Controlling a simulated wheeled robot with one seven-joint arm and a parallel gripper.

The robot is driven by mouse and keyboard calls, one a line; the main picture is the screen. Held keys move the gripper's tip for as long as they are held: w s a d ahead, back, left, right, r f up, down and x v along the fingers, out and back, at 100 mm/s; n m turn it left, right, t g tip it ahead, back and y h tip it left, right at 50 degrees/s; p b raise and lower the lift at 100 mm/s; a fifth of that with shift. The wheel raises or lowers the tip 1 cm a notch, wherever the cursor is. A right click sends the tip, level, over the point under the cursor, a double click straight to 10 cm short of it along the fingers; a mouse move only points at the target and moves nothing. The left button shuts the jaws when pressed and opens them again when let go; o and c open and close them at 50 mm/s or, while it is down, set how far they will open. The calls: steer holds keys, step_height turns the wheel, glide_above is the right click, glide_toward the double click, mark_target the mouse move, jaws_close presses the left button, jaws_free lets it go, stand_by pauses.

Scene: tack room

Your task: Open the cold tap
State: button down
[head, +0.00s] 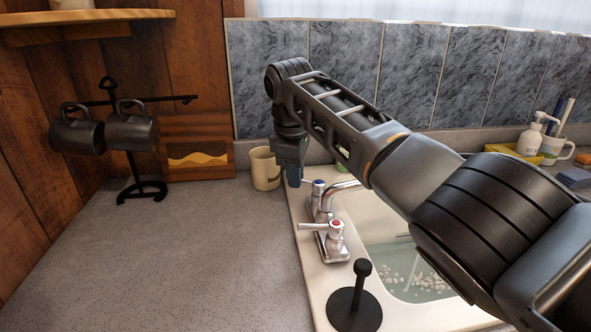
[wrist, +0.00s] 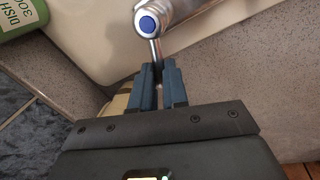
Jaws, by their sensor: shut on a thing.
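The cold tap (head: 318,186) has a blue-marked cap and stands at the back of the sink's left rim. In the wrist view its blue cap (wrist: 147,24) is at the top, with a thin metal lever running down from it. My gripper (wrist: 158,84) is shut on that lever, with one blue finger on each side.
A beige mug (head: 264,168) stands close behind my gripper. A black upright holder (head: 355,300) is at the front of the sink (head: 311,275). A mug stand (head: 130,165) with dark mugs is at the left. The counter between is clear.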

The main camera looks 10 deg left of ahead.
steer(key=m, duration=0.1)
steer(key=w+m, duration=0.1)
steer(key=m, duration=0.1)
steer(key=shift+w+f+h+b, duration=0.1)
steer(key=shift+w+h+b, duration=0.1)
steer(key=shift+h+b, duration=0.1)
steer(key=shift+w+d+m+b, duration=0.15)
steer(key=shift+w+m+b, duration=0.1)
steer(key=shift+m, duration=0.4)
steer(key=shift+w+d+m+b, duration=0.1)
steer(key=shift+w+m+b, duration=0.15)
steer(key=shift+m, duration=0.4)
steer(key=shift+d+h, duration=0.1)
steer(key=shift+h, duration=0.2)
steer(key=c, duration=1.1)
jaws_free()
steer(key=shift+w, duration=0.1)
steer(key=shift+c, duration=0.2)
steer(key=d+v, duration=0.1)
steer(key=v, duration=0.6)
steer(key=shift+a+r+b, duration=0.35)
steer(key=shift+a+r, duration=0.15)
steer(key=shift+a, duration=0.05)
